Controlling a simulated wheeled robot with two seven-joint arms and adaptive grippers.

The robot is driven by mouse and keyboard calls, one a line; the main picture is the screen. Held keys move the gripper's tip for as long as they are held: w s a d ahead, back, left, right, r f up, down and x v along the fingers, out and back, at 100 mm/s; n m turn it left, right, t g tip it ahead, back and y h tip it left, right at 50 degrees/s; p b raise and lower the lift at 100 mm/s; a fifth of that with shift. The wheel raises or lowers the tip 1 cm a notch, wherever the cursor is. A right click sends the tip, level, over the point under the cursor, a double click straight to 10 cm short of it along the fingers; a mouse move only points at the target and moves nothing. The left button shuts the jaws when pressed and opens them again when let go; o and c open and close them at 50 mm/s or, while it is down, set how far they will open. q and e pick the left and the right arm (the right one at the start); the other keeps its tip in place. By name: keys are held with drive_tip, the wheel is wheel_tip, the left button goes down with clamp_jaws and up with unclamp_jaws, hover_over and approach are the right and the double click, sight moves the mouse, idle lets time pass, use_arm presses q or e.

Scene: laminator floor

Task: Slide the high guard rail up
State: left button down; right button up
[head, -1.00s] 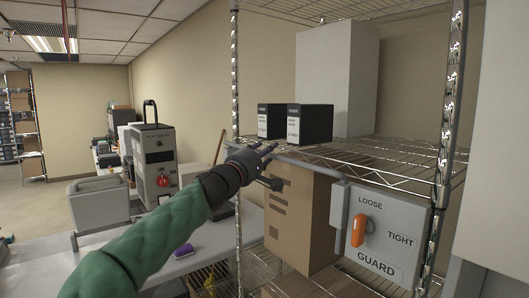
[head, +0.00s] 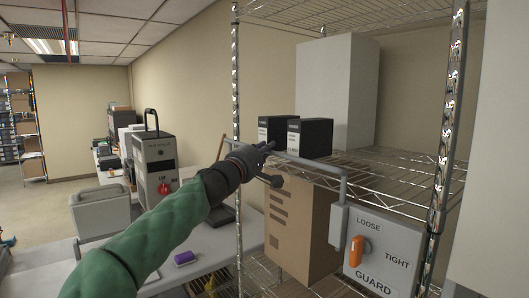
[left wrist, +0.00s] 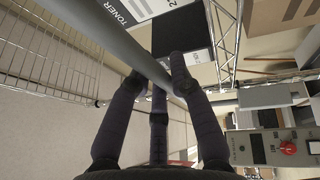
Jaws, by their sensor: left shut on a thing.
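The guard rail (head: 318,164) is a grey tube running across the front of the wire shelf. At its right end it bends down into a post that enters a grey bracket beside the guard panel (head: 402,245). The panel's orange knob (head: 357,251) points up toward LOOSE. My left gripper (head: 264,149) is shut on the rail near its left part. In the left wrist view the dark fingers (left wrist: 165,75) close around the grey rail tube (left wrist: 112,48). The fingers partly hide the rail there. My right gripper is not in view.
Two black-and-white toner boxes (head: 310,139) and a tall white box (head: 336,92) stand on the shelf behind the rail. A cardboard box (head: 300,230) is below. Chrome posts (head: 450,120) flank the shelf. A grey machine (head: 153,165) stands at left.

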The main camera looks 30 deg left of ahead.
use_arm(q)
wheel_tip(320, 180, up, 3)
drive_tip(key=shift+r+p, duration=0.1)
drive_tip(key=shift+p, duration=0.8)
drive_tip(key=shift+s+r, duration=0.15)
drive_tip(key=shift+r, duration=0.1)
drive_tip(key=c, duration=1.1)
unclamp_jaws()
drive_tip(key=shift+f, duration=0.2)
drive_tip(key=s+f, duration=0.2)
drive_tip(key=s, duration=0.9)
drive_tip(key=shift+s, duration=0.3)
drive_tip(key=shift+d, duration=0.1)
